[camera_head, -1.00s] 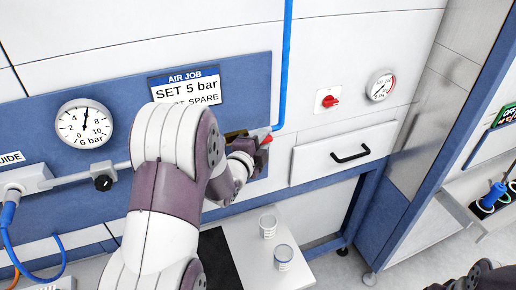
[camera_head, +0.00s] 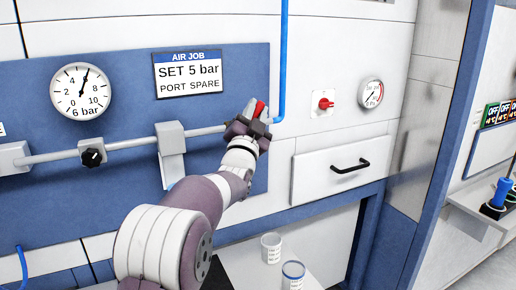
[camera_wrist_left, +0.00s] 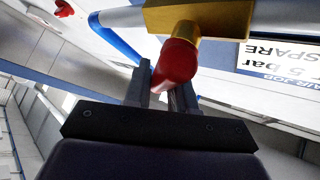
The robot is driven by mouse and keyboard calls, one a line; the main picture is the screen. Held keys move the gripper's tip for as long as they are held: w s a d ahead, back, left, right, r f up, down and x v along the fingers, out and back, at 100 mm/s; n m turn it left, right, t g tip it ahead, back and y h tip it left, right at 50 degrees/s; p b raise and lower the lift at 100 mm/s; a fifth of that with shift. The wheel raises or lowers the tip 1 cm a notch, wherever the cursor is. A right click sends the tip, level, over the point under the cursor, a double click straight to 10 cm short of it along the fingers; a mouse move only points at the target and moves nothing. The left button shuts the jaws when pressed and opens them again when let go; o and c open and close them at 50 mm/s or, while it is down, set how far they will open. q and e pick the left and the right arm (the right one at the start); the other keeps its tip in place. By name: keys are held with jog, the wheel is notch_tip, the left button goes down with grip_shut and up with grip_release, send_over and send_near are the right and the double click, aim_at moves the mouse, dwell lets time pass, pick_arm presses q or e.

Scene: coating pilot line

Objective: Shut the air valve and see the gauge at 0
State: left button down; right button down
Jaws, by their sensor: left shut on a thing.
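The air valve's red lever (camera_head: 260,108) sits at the right end of the grey pipe, beside the blue hose. My left gripper (camera_head: 248,126) is at the lever; in the left wrist view its fingers (camera_wrist_left: 163,98) are shut on the red lever (camera_wrist_left: 175,70), below the brass valve body (camera_wrist_left: 200,17). In the head view the gripper hides the brass body. The round white gauge (camera_head: 82,90) hangs on the blue panel at the left; its needle points up and slightly right, away from 0. My right gripper is not in view.
The "SET 5 bar, PORT SPARE" sign (camera_head: 188,74) is above the pipe. A black knob (camera_head: 92,157) and grey block (camera_head: 171,139) sit along it. Right are a red switch (camera_head: 325,103), smaller gauge (camera_head: 371,94) and drawer (camera_head: 314,176). Cups (camera_head: 271,248) stand below.

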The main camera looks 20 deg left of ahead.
pick_arm(q)
jog(key=n+y+b, duration=0.2)
jog(key=s+a+n+y+b, duration=0.1)
jog(key=n+y+b, duration=0.1)
jog(key=n+b, duration=0.1)
jog(key=n+y+b, duration=0.3)
jog(key=shift+s+a+r+t, duration=0.2)
jog(key=shift+s+r+t, duration=0.15)
jog(key=shift+s+t, duration=0.05)
jog(key=n+y, duration=0.1)
jog(key=n+y+b, duration=0.1)
jog(key=n+g+y, duration=0.1)
jog(key=shift+s+a+r+n, duration=0.25)
jog(key=shift+s+n, duration=0.05)
jog(key=shift+s+a+r+n+g+y+b, duration=0.15)
jog(key=shift+n+g+y+b, duration=0.35)
jog(key=shift+n+y, duration=0.35)
jog(key=shift+s+r+y, duration=0.1)
jog(key=shift+y, duration=0.25)
jog(key=c, duration=1)
grip_release()
jog(key=shift+c, duration=0.2)
jog(key=shift+f, duration=0.2)
